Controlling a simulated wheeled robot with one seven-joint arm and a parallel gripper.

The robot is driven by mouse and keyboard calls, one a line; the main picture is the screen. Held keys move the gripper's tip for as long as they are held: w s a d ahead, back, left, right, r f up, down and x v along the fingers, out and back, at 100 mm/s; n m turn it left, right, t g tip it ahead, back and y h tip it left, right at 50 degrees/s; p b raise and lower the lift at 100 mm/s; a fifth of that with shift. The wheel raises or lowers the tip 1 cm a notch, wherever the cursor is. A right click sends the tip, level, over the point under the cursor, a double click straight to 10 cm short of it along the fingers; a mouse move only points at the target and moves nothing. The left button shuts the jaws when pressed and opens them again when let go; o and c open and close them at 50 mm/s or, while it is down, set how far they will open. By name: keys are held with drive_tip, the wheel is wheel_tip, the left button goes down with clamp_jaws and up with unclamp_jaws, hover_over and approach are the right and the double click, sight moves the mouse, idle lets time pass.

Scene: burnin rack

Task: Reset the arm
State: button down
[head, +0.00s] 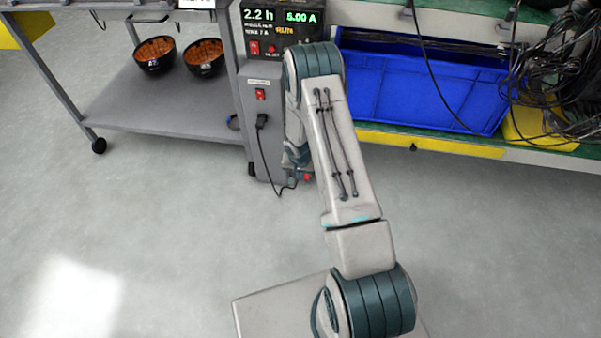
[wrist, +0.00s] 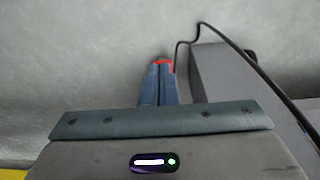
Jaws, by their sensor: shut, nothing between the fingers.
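My arm stands in the middle of the head view, raised from my base and bent at the elbow. My gripper (head: 306,177) hangs low behind the forearm, beside the right side of the grey rack tower; most of it is hidden there by the arm. In the wrist view my gripper (wrist: 163,64) points at the grey floor. Its blue fingers with red tips are together, with nothing seen between them.
The grey rack tower (head: 262,130) has a display, red switches and a plugged black cable (head: 268,160). Left is a cart shelf (head: 150,105) with two bowls (head: 155,55) (head: 204,57). Right is a blue bin (head: 425,85) and tangled cables (head: 560,60). The front floor is clear.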

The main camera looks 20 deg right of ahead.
drive_tip(key=s+r+n+p, duration=0.15)
drive_tip(key=r+p, duration=0.35)
drive_tip(key=r, duration=0.9)
drive_tip(key=s+a+r+p, duration=0.15)
drive_tip(key=r+p, duration=0.35)
drive_tip(key=r, duration=0.9)
drive_tip(key=s+d+r+p, duration=0.1)
drive_tip(key=s+r+p, duration=0.3)
drive_tip(key=r, duration=1)
drive_tip(key=s+a+r+n+p, duration=0.1)
drive_tip(key=s+r+p, duration=0.4)
drive_tip(key=r, duration=0.5)
drive_tip(key=s+a+r+n+p, duration=0.1)
drive_tip(key=s+a+r+p, duration=0.1)
drive_tip(key=s+r+p, duration=0.4)
drive_tip(key=s+a+r+n+y+p, duration=0.1)
drive_tip(key=s+a+r+p, duration=0.1)
drive_tip(key=s+r+p, duration=0.4)
drive_tip(key=s+r, duration=0.4)
drive_tip(key=r, duration=0.5)
drive_tip(key=shift+s+a+r+n+t, duration=0.15)
drive_tip(key=shift+a+r+n+t, duration=0.1)
drive_tip(key=shift+a+n+t, duration=0.15)
drive_tip(key=shift+d, duration=0.1)
